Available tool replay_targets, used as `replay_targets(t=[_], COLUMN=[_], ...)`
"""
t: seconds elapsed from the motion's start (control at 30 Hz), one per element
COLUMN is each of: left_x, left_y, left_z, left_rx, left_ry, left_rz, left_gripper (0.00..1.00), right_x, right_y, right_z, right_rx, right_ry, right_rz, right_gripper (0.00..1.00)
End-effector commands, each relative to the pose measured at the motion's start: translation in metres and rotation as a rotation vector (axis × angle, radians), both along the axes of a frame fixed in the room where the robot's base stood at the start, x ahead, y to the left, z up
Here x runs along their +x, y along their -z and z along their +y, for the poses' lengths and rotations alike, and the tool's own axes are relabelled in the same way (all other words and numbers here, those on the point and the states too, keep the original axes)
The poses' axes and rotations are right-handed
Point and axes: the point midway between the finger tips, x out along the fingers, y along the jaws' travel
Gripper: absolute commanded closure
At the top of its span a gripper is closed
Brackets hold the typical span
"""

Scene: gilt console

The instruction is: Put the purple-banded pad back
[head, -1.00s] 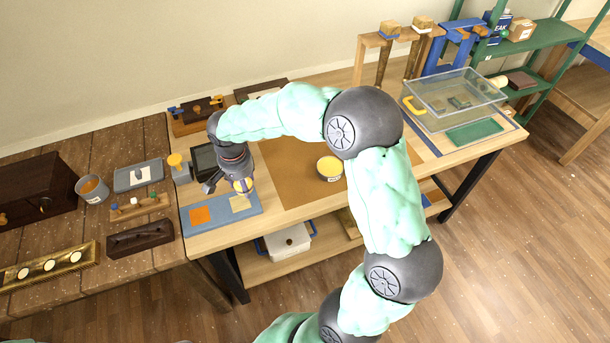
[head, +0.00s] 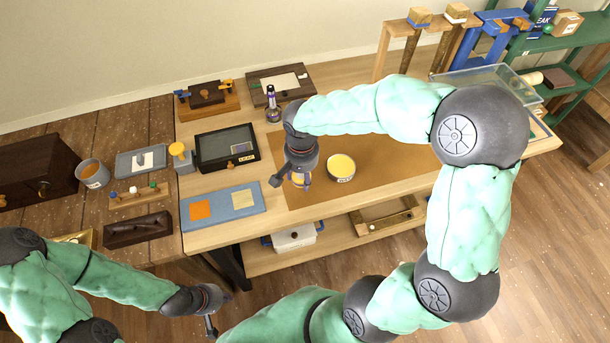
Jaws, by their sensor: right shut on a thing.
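My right gripper (head: 290,182) is shut on a small yellowish pad (head: 300,181), mostly hidden by the fingers; a dark bluish or purple band seems to show on it. It is held over the left part of the brown mat (head: 390,163), left of a round tin with a yellow top (head: 341,168). The blue board (head: 223,221) with an orange square (head: 201,210) and a pale yellow square (head: 243,199) lies to its left. A small bottle with a purple band (head: 272,103) stands behind. My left gripper (head: 220,312) is open and empty, low in front of the table.
A dark glass-lidded box (head: 226,149) and a yellow-knobbed grey block (head: 181,157) stand behind the blue board. The dark wood table at left holds a cup (head: 92,173), grey tray (head: 141,161) and peg rack (head: 138,195). A clear bin (head: 490,78) stands at right.

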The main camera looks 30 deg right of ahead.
Motion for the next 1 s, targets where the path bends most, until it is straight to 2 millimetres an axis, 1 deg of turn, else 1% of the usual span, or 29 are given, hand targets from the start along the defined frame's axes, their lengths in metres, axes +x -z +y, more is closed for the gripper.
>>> replay_targets(t=[0.03,0.07,0.1,0.2,0.3,0.4,0.63,0.8,0.87,1.0], left_x=[0.000,0.000,0.000,0.000,0.000,0.000,0.000,0.000,0.000,0.000], left_y=[0.005,0.006,0.009,0.015,0.019,0.021,0.024,0.033,0.034,0.034], left_z=[0.000,0.000,0.000,0.000,0.000,0.000,0.000,0.000,0.000,0.000], left_rx=[0.000,0.000,0.000,0.000,0.000,0.000,0.000,0.000,0.000,0.000], left_ry=[0.000,0.000,0.000,0.000,0.000,0.000,0.000,0.000,0.001,0.000], left_rz=[0.000,0.000,0.000,0.000,0.000,0.000,0.000,0.000,0.000,0.000], left_gripper=[1.00,1.00,1.00,1.00,1.00,1.00,1.00,1.00,1.00,1.00], right_x=[0.010,0.015,0.019,0.030,0.039,0.045,0.052,0.054,0.054,0.054], right_y=[0.008,0.010,0.019,0.035,0.048,0.055,0.065,0.090,0.096,0.097], right_z=[-0.007,-0.011,-0.014,-0.022,-0.028,-0.032,-0.037,-0.039,-0.039,-0.038], right_rx=[0.000,0.000,0.000,0.000,0.001,0.000,0.000,0.000,0.000,0.000], right_ry=[0.004,0.004,0.003,0.003,0.001,0.002,0.001,0.001,0.001,0.001], right_rz=[0.001,0.000,0.004,0.004,0.001,0.000,0.000,0.001,0.000,-0.002], right_gripper=[0.80,0.80,0.80,0.80,0.80,0.80,0.80,0.80,0.80,0.80])
